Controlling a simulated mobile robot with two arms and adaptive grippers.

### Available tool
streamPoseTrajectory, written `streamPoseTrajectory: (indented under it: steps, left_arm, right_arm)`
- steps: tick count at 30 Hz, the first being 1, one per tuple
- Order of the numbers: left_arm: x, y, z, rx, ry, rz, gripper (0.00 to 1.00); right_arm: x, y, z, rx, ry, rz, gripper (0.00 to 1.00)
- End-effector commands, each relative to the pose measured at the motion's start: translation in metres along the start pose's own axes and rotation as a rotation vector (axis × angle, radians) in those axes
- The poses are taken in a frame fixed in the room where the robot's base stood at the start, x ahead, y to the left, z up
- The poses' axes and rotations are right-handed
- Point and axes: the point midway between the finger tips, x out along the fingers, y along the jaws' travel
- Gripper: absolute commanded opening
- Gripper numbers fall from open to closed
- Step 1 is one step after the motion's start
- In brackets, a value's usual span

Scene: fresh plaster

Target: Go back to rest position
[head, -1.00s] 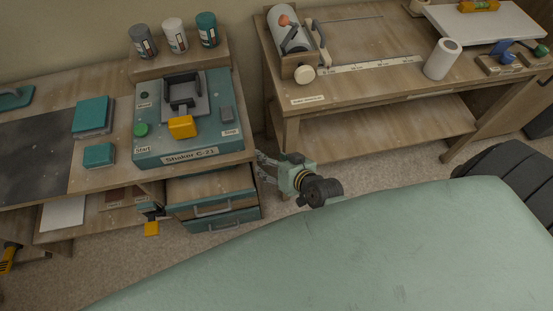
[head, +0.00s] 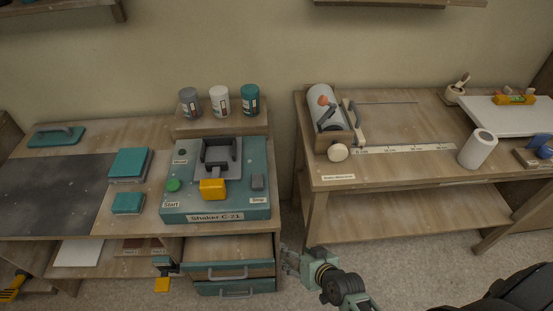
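My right gripper (head: 285,260) is low in the head view, its arm reaching in from the lower right. It is in front of the gap between the two benches, just right of the drawers. Its fingers look spread, with nothing visible between them. My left gripper is not in view.
The teal shaker (head: 238,205) stands on the left bench. Below it the upper drawer (head: 228,270) stands open and looks empty. Three cans, including a white one (head: 219,101), stand on a riser. The right bench (head: 400,172) holds a white roll (head: 477,149). Floor shows between the benches.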

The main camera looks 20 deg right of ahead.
Motion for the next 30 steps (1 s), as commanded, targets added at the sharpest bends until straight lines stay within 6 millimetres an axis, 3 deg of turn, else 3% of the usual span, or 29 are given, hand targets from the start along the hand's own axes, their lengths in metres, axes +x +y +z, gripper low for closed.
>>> streamPoseTrajectory:
  steps: [5,8,11,14,18,21,25,30]
  left_arm:
    - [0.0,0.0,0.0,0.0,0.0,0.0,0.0]
    - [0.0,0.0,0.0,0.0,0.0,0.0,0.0]
    - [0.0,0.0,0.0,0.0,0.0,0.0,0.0]
    - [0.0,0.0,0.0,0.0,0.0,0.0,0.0]
    - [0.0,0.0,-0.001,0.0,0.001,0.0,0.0]
    - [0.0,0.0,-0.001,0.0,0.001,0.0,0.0]
    - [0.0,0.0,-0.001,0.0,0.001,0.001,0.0]
    - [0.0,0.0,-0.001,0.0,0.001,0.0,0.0]
  right_arm:
    - [0.001,0.001,0.005,-0.001,-0.008,0.003,0.6]
    - [0.006,0.008,0.032,-0.013,-0.054,0.019,0.6]
    - [0.013,0.021,0.086,-0.041,-0.147,0.051,0.6]
    - [0.012,0.039,0.159,-0.088,-0.271,0.087,0.6]
    - [-0.009,0.065,0.26,-0.168,-0.448,0.126,0.6]
    - [-0.032,0.082,0.321,-0.224,-0.561,0.143,0.6]
    - [-0.063,0.099,0.375,-0.283,-0.67,0.152,0.6]
    - [-0.085,0.109,0.406,-0.319,-0.737,0.155,0.6]
